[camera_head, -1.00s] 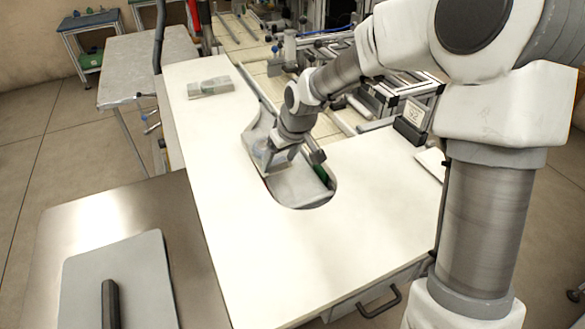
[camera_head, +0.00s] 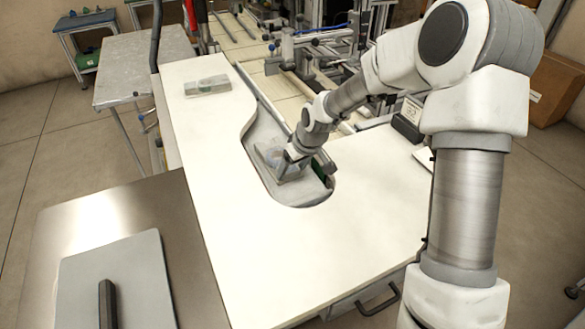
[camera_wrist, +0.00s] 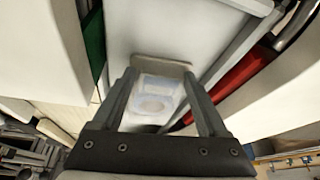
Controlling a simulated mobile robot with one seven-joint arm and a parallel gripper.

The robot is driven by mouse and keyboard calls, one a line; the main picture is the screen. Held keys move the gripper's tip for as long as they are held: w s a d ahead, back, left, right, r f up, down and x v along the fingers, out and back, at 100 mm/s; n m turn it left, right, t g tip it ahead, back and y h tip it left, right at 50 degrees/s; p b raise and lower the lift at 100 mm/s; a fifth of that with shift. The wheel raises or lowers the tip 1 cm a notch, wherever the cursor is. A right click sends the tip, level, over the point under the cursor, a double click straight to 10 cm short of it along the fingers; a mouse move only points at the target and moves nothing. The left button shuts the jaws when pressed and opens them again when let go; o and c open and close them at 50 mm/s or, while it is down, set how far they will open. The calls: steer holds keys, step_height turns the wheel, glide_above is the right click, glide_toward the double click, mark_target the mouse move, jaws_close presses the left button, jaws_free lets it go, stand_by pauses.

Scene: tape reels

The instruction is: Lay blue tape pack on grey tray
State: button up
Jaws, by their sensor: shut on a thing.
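My gripper (camera_head: 285,167) is low over the grey recess in the white worktop and points down. In the wrist view, its two fingers (camera_wrist: 163,98) are shut on a pale, bluish, translucent pack with a round shape inside (camera_wrist: 154,103), which I take for the blue tape pack. The pack (camera_head: 269,154) also shows beside the fingers in the head view. I cannot tell whether it touches the recess floor. The flat grey tray (camera_head: 135,262) lies on the metal table at lower left, well away from my gripper, with a black bar (camera_head: 107,300) on it.
Another pale pack (camera_head: 207,86) lies at the back of the white worktop (camera_head: 235,235). The recess (camera_head: 297,198) has a raised edge, with a dark green thing (camera_head: 319,169) at its right. The worktop between recess and metal table (camera_head: 75,225) is clear.

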steer(key=o, duration=1.4)
steer(key=shift+o, duration=0.2)
steer(key=p+v, duration=0.2)
steer(key=v, duration=1)
